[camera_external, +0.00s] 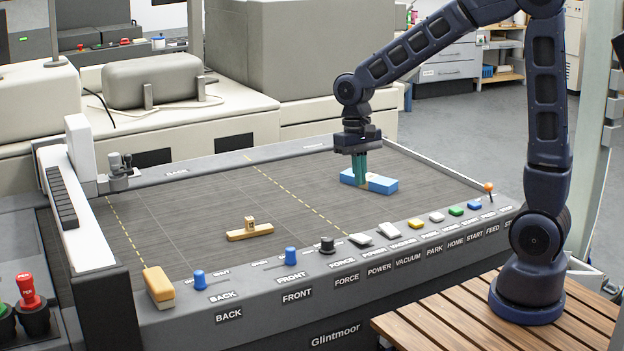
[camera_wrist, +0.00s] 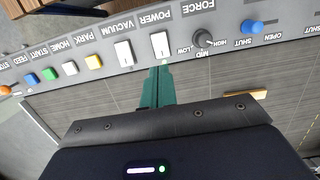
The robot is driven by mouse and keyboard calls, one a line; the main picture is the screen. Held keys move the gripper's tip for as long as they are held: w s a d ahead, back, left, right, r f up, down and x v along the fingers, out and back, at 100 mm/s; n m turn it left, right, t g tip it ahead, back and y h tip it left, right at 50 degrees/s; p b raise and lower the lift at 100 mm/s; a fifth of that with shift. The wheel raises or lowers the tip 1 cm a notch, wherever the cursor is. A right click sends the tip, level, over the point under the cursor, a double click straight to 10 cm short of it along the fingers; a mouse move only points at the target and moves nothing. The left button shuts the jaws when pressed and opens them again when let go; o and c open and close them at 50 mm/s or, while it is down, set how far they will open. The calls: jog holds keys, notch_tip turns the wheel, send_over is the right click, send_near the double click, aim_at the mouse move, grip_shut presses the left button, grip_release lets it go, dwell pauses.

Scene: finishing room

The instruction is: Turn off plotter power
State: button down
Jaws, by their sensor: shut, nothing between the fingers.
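The plotter's power switch (camera_external: 360,239) is a white rocker above the POWER label on the front panel. It also shows in the wrist view (camera_wrist: 159,43), with a small green glow at its edge near my fingertips. Whether it is pressed on or off is hard to tell. My gripper (camera_external: 360,180) has teal fingers, shut and empty, pointing down over the plotter bed, behind the panel and apart from the switch. In the wrist view my gripper (camera_wrist: 162,72) lines up with the power switch in the picture.
The similar white vacuum switch (camera_external: 388,230) sits right beside it, and the black force knob (camera_external: 327,245) on the other side. Coloured buttons continue rightward to an orange knob (camera_external: 489,188). A blue block (camera_external: 382,184) lies on the bed by my fingers; a wooden piece (camera_external: 250,232) lies further left.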

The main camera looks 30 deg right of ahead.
aim_at(364, 238)
jog(key=f, duration=0.4)
jog(key=s+f, duration=0.1)
jog(key=f, duration=0.4)
jog(key=s+f, duration=0.1)
jog(key=f, duration=0.3)
jog(key=shift+f, duration=0.25)
jog(key=shift+s+f, duration=0.2)
jog(key=shift+w, duration=0.1)
jog(key=shift+w+r, duration=0.15)
jog(key=shift+w, duration=0.6)
jog(key=shift+r, duration=0.15)
notch_tip(364, 238, up, 14)
jog(key=w, duration=0.2)
jog(key=shift+f, duration=0.2)
